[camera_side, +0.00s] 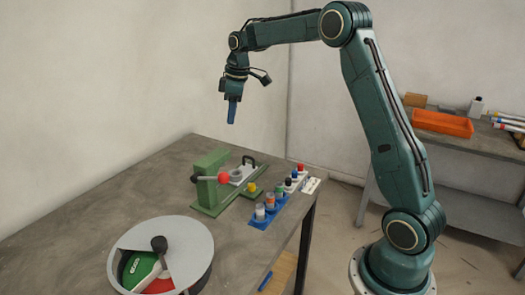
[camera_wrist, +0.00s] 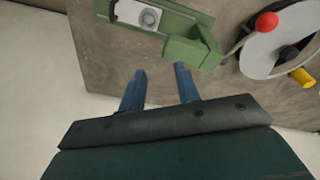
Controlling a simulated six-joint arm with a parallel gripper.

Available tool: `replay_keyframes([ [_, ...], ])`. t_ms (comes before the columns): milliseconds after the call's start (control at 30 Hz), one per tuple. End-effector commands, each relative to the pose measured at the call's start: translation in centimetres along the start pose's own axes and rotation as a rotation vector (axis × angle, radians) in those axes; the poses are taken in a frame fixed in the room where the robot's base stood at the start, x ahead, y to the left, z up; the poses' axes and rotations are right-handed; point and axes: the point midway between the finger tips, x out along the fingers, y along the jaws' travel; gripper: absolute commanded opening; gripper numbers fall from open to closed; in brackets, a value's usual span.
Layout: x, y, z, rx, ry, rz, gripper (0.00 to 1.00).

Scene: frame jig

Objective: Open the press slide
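The green press (camera_side: 209,170) stands on the grey table, with a lever ending in a red ball (camera_side: 224,178). A light grey slide part (camera_side: 236,175) sits in its low green base, near a dark upright handle (camera_side: 249,161). In the wrist view the press body (camera_wrist: 190,48), the grey part (camera_wrist: 137,14) and the red ball (camera_wrist: 266,22) lie along the top. My gripper (camera_side: 232,112) hangs high above the table, pointing down and apart from the press. Its two blue fingers show spread with nothing between them in the wrist view (camera_wrist: 160,85).
A round grey drum (camera_side: 190,240) with a black knob and green and red sectors stands at the table's front. A blue rack (camera_side: 262,222) with several capped vials lies near the right edge. An orange tray (camera_side: 442,122) sits on the back bench. The table's left side is clear.

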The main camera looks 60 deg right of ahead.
Motion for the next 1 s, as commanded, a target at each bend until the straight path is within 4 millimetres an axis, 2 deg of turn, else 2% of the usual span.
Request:
replay_keyframes([
  [200, 3.0, 4.1, 1.0, 0.192, -0.094, 0.069, 0.33],
  [400, 5.1, 6.8, 2.3, 0.358, -0.171, 0.126, 0.33],
  [633, 6.4, 8.0, 3.4, 0.473, -0.222, 0.163, 0.33],
  [1000, 6.8, 8.2, 3.6, 0.490, -0.231, 0.168, 0.33],
])
